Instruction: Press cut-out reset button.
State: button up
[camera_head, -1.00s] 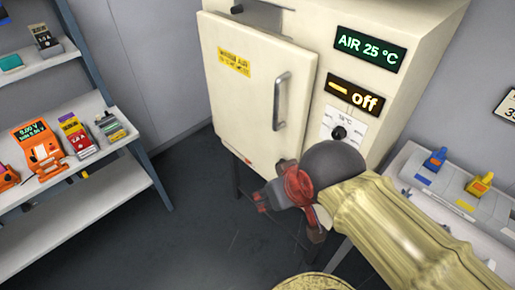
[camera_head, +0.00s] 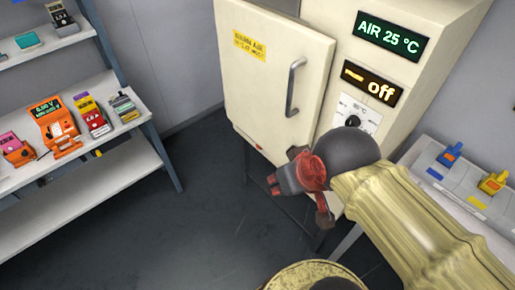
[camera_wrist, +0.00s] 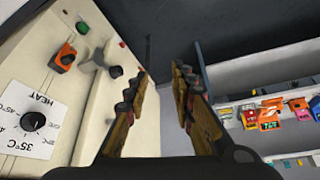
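The cream oven (camera_head: 415,20) has a front panel that shows close up in the wrist view (camera_wrist: 30,75). I cannot read which one is the cut-out reset. My gripper (camera_head: 275,184) is low in front of the oven, below its door. In the wrist view my gripper (camera_wrist: 160,72) has its fingers apart with nothing between them. The panel controls lie left of the fingers; contact is not visible.
The oven door (camera_head: 265,75) has a vertical handle (camera_head: 296,87). Displays read AIR 25 °C (camera_head: 391,37) and off (camera_head: 369,83). A HEAT dial (camera_wrist: 33,121) is on the panel. Shelves with meters (camera_head: 55,128) stand left; a bench (camera_head: 465,185) stands right. Dark floor between is clear.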

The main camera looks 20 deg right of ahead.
grip_shut()
dwell(1.4)
